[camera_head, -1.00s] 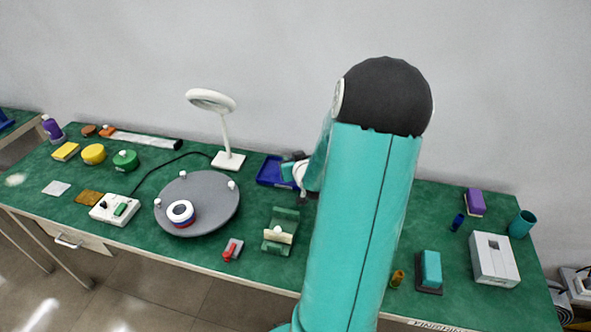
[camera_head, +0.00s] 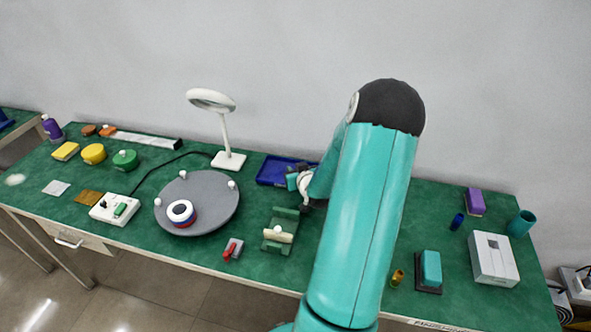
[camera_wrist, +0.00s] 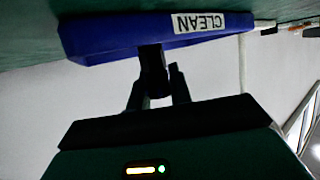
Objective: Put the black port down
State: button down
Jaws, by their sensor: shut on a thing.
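My gripper (camera_wrist: 160,84) shows in the wrist view with its two fingers shut on a small black piece, the black port (camera_wrist: 151,60). The port sticks out past the fingertips, in front of the blue tray (camera_wrist: 110,36) marked CLEAN. I cannot tell from this view whether port and tray touch. In the head view my arm hides much of the gripper, which is near the right end of the blue tray (camera_head: 271,181). The port cannot be made out clearly there.
A green cradle (camera_head: 279,235) stands in front of the tray. A grey round turntable (camera_head: 215,205) with a white, blue and red ring piece (camera_head: 181,213) is to the left. A white lamp (camera_head: 228,160) stands behind. Green table is bare between tray and turntable.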

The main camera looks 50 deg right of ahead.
jog(key=c, duration=1.3)
grip_release()
jog(key=shift+r, duration=0.2)
jog(key=v, duration=0.7)
jog(key=shift+s+a, duration=0.15)
jog(key=shift+s, duration=0.05)
jog(key=w+a+r+n+g+y, duration=0.1)
jog(key=w+a+r+n+g, duration=0.15)
jog(key=a+r, duration=0.65)
jog(key=w+a+r+n+g+y, duration=0.15)
jog(key=w+a+r, duration=0.3)
jog(key=a, duration=0.75)
jog(key=s+a+r+n+y, duration=0.1)
jog(key=s+a+r, duration=0.1)
jog(key=s+a, duration=0.2)
jog(key=s+a+r+g+y, duration=0.1)
jog(key=s+a, duration=0.4)
jog(key=a, duration=0.5)
jog(key=s+a+r+n+y, duration=0.1)
jog(key=s+a+r+y, duration=0.2)
jog(key=s+a+r, duration=0.2)
jog(key=shift+s+a+r+n+g, duration=0.1)
jog(key=shift+a+n+g, duration=0.1)
jog(key=shift+a, duration=0.35)
jog(key=shift+a+r+n+g, duration=0.1)
jog(key=shift+a+r+g, duration=0.1)
jog(key=shift+a, duration=0.35)
